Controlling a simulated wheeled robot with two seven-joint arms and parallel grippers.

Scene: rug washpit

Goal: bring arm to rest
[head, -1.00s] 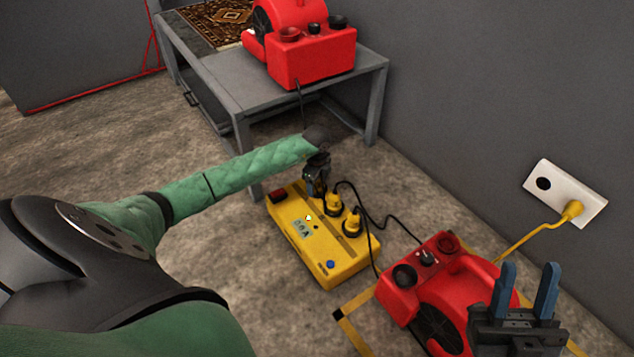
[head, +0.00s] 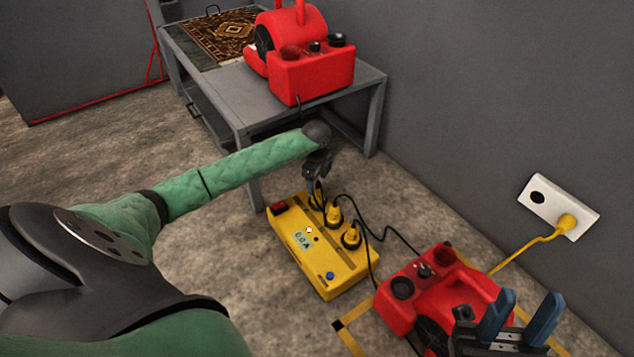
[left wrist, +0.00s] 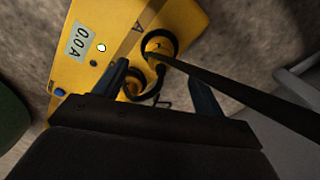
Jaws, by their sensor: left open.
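My left gripper (head: 314,190) is open, at the end of my green-sleeved arm, pointing down just above the back end of the yellow power box (head: 326,270). Its fingers also show apart in the left wrist view (left wrist: 160,90), with nothing visibly gripped. A yellow plug and a black cable loop appear below and between them. The box display (head: 303,239) reads 0.0 A. My right gripper (head: 522,318) is at the lower right, its blue fingers apart and empty.
A red blower (head: 310,75) stands on a grey metal table (head: 225,92) with a patterned rug (head: 215,38). Another red blower (head: 440,290) sits on the floor beside the box. A wall socket (head: 540,197) holds a yellow plug and cable. Black cables trail from the box. Floor at left is clear.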

